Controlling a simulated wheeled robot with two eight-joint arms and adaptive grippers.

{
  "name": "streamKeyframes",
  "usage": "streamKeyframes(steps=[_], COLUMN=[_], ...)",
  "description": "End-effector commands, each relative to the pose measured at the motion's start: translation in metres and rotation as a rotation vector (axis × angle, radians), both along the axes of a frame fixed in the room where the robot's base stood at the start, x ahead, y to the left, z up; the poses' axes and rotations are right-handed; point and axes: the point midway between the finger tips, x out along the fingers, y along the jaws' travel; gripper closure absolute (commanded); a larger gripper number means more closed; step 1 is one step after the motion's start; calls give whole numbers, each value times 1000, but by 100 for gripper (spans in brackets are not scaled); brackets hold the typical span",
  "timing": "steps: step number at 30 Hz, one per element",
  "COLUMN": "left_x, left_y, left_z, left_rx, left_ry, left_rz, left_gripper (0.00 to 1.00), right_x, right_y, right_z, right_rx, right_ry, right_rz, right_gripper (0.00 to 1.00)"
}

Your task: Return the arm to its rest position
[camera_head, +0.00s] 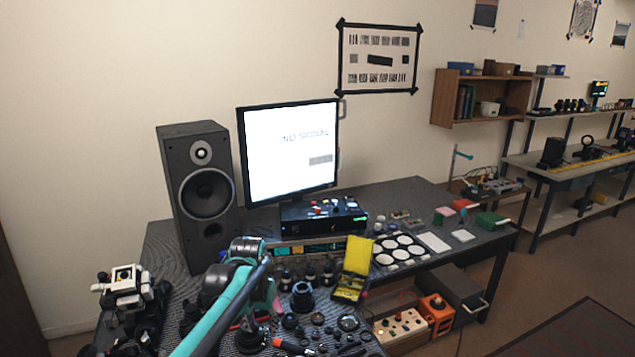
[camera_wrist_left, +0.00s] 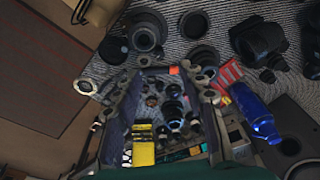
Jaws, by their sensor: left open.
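My left arm (camera_head: 225,300) comes in from the bottom of the head view, teal and dark, bent over the front of the grey workbench (camera_head: 165,235). My left gripper (camera_wrist_left: 157,85) shows in the left wrist view, its two dark fingers spread apart. I see nothing held between them. Black lens parts and a yellow box (camera_wrist_left: 143,148) show through the gap, beyond the fingers. In the head view the arm hides part of the bench, and the gripper is hard to make out among the dark parts. My right gripper is in neither view.
Lens barrels (camera_head: 303,297) crowd the bench front beside an open yellow case (camera_head: 357,262). A speaker (camera_head: 205,195), a monitor (camera_head: 290,150) and a control box (camera_head: 320,215) stand behind. A white-and-black device (camera_head: 125,283) is at left. A blue cylinder (camera_wrist_left: 253,110) lies right of the gripper.

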Motion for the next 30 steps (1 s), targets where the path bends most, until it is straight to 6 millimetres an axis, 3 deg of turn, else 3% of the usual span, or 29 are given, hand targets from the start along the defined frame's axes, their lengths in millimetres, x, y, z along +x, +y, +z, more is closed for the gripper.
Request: streamKeyframes(steps=[3, 8, 13, 18, 24, 30], left_x=[-44, -101, -161, -210, -239, -244], left_y=[8, 16, 24, 29, 32, 33], left_z=[24, 40, 37, 20, 1, -3], left_rx=[-8, -20, -35, -50, -61, -63], left_ry=[-76, -182, -292, -393, -464, -477], left_rz=[32, 72, 116, 152, 177, 182], left_gripper=[59, 59, 59, 59, 59, 59], right_x=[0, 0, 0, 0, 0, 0], right_y=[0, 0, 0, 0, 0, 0], right_z=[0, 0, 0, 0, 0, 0], right_rx=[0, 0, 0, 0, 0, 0], right_ry=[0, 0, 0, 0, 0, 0], right_rz=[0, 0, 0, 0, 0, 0], right_gripper=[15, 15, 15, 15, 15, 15])
